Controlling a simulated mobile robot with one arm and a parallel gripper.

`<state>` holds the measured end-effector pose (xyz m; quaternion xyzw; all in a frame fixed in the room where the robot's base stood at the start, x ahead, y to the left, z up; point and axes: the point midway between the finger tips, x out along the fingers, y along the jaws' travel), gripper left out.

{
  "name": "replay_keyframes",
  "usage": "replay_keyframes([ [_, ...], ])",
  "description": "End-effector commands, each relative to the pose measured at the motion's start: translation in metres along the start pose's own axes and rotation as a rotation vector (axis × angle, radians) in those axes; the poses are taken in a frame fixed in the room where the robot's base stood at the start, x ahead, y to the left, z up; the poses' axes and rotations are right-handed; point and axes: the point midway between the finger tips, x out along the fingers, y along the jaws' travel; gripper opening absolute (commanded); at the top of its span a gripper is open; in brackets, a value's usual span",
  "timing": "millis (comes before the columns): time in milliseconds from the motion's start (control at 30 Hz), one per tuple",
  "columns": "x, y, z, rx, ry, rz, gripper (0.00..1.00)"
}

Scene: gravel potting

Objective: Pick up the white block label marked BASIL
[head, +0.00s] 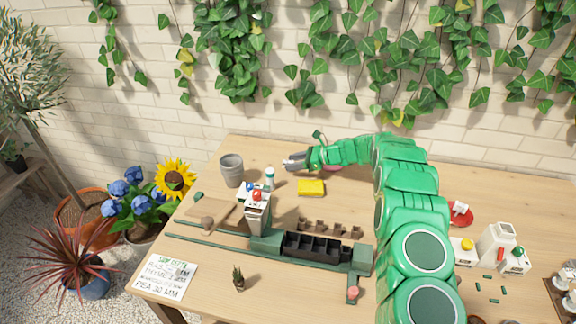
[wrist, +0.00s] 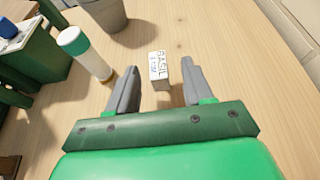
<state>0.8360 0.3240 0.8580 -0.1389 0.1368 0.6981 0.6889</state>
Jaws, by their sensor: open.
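The white block label marked BASIL (wrist: 158,66) stands on the wooden table in the wrist view, with dark lettering on its top face. My gripper (wrist: 160,75) is open, with one grey finger to the left of the block and one to the right. The block lies between the fingertips, with a gap showing on each side. In the head view my gripper (head: 294,161) is low over the back of the table. I cannot make out the block there.
A yellow block (head: 311,187) lies in front of my gripper. A green machine with a black cell tray (head: 311,246) fills the table's middle.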

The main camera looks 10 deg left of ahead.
Motion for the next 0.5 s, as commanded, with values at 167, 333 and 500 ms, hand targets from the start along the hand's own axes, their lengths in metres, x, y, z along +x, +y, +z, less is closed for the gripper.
replay_keyframes([
  [167, 0.022, 0.001, 0.003, 0.000, 0.001, 0.000, 0.51],
  [333, 0.042, 0.001, 0.003, 0.000, 0.001, 0.001, 0.51],
  [500, 0.045, 0.001, 0.003, 0.001, 0.000, 0.000, 0.51],
])
